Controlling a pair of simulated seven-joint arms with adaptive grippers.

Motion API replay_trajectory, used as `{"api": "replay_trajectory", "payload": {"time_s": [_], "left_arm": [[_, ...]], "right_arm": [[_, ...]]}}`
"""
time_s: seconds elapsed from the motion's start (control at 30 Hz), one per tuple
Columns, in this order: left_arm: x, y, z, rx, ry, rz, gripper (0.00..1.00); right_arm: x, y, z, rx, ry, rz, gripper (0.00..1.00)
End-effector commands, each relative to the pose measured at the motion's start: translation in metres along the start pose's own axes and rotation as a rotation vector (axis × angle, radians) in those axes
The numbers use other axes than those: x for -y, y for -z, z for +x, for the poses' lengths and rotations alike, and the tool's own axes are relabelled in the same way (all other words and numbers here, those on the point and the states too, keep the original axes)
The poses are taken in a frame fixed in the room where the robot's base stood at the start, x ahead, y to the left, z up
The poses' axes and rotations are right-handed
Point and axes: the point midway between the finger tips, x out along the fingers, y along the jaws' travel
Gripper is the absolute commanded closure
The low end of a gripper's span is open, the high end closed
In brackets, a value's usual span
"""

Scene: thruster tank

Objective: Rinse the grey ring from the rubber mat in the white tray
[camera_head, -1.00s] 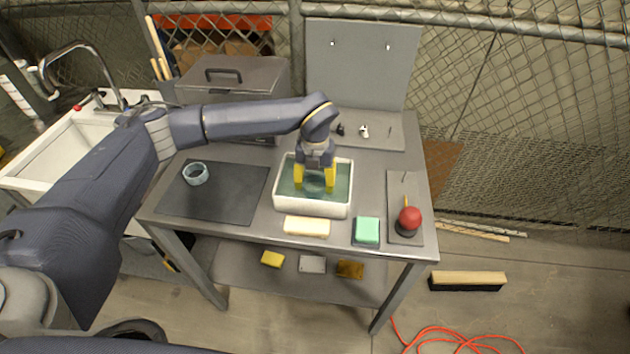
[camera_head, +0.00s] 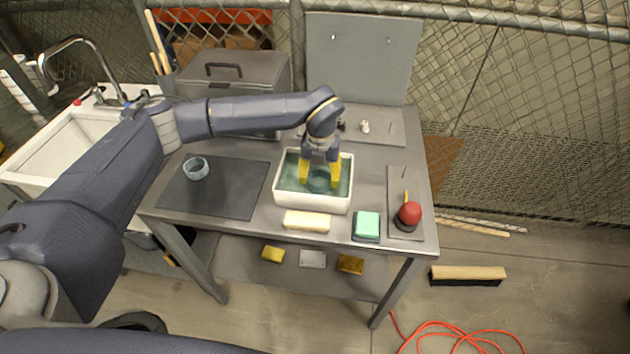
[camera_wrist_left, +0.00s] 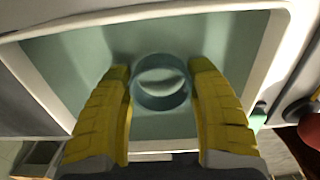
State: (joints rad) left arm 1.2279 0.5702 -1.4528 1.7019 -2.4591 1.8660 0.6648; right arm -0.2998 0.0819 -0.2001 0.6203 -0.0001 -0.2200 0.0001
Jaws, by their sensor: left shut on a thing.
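The white tray (camera_head: 312,205) stands mid-table with greenish liquid in it. My left gripper (camera_head: 320,182) reaches down into the tray, its yellow fingers shut on a grey-blue ring (camera_head: 319,187). In the left wrist view this ring (camera_wrist_left: 160,97) sits between the two fingertips (camera_wrist_left: 160,85), over the liquid; how deep it sits I cannot tell. Another grey-blue ring (camera_head: 196,174) lies on the dark rubber mat (camera_head: 230,195) to the left of the tray. My right gripper is out of view.
A cream block (camera_head: 307,221) lies in front of the tray, with a green sponge (camera_head: 367,226) to its right. A red-topped object (camera_head: 409,214) stands at the right edge. A grey lidded box (camera_head: 235,75) stands behind, a sink (camera_head: 60,150) at left.

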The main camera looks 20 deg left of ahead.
Motion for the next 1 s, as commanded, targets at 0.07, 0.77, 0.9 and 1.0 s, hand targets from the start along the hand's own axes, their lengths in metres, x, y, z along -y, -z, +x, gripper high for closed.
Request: {"api": "replay_trajectory", "payload": {"time_s": [0.07,0.77,0.9,1.0], "left_arm": [[0.003,0.0,0.0,0.0,0.0,0.0,0.65],[-0.011,0.0,0.0,0.001,0.0,0.001,0.65],[-0.013,0.0,0.0,0.0,0.0,0.001,0.65],[-0.012,0.0,-0.003,0.001,0.0,0.001,0.65]], "right_arm": [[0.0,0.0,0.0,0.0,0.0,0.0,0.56],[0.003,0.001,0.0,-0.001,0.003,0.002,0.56],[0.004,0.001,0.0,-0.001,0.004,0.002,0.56],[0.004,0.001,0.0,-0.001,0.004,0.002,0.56]]}}
